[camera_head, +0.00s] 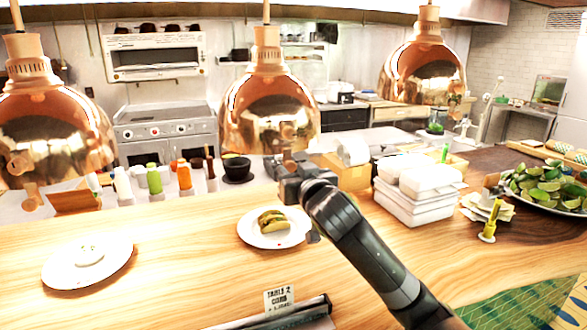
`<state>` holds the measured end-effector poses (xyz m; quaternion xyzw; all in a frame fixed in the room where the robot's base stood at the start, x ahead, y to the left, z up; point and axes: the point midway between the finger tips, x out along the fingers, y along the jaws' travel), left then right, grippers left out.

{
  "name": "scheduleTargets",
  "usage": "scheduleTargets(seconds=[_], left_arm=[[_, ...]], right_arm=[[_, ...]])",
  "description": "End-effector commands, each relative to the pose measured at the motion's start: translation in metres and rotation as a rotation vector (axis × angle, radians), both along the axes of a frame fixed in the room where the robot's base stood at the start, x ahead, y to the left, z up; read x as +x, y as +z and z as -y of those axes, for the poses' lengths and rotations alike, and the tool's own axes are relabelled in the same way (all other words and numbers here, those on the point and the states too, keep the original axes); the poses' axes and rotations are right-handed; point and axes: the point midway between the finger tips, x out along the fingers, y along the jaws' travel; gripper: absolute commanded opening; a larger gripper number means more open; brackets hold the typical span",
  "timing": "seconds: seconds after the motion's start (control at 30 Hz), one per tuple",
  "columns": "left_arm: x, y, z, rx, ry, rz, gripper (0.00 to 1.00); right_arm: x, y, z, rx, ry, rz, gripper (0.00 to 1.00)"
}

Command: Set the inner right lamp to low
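Three copper dome lamps hang over the counter: a left lamp (50,135), a middle lamp (268,110) and a right lamp (425,75). No label shows which is the inner right lamp, and I see no clear switch or setting on any of them. My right arm comes up from the bottom right. My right gripper (287,166) is just below the middle lamp's rim in the picture, pointing away from me. Whether it touches the lamp is unclear, and its fingers are too foreshortened to tell open from shut. My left gripper is out of view.
A taco plate (253,235) lies below my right gripper, and another plate (62,276) is at left. White containers (415,205) are stacked right of my arm. A lime platter (550,202) is far right. Several bottles stand behind. The counter between the plates is clear.

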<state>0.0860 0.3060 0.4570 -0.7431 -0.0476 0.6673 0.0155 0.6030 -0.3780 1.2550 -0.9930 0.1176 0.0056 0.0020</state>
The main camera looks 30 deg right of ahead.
Motion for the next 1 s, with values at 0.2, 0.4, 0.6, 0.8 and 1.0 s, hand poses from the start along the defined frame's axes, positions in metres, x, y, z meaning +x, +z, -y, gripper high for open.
scheduleTargets(seconds=[0.2, 0.4, 0.6, 0.8, 1.0], left_arm=[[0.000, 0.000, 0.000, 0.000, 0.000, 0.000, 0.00], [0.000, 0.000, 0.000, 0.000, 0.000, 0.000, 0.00], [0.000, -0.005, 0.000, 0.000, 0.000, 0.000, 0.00], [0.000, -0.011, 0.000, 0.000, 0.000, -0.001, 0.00], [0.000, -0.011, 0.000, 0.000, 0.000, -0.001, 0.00]], right_arm=[[0.000, 0.002, 0.000, -0.003, 0.000, 0.007, 0.45], [-0.001, 0.003, 0.000, -0.005, 0.000, 0.009, 0.45], [-0.018, 0.003, -0.004, -0.008, 0.001, 0.011, 0.45], [-0.053, 0.003, -0.013, -0.010, 0.001, 0.011, 0.45], [-0.088, 0.004, -0.021, -0.007, 0.001, 0.008, 0.45]])
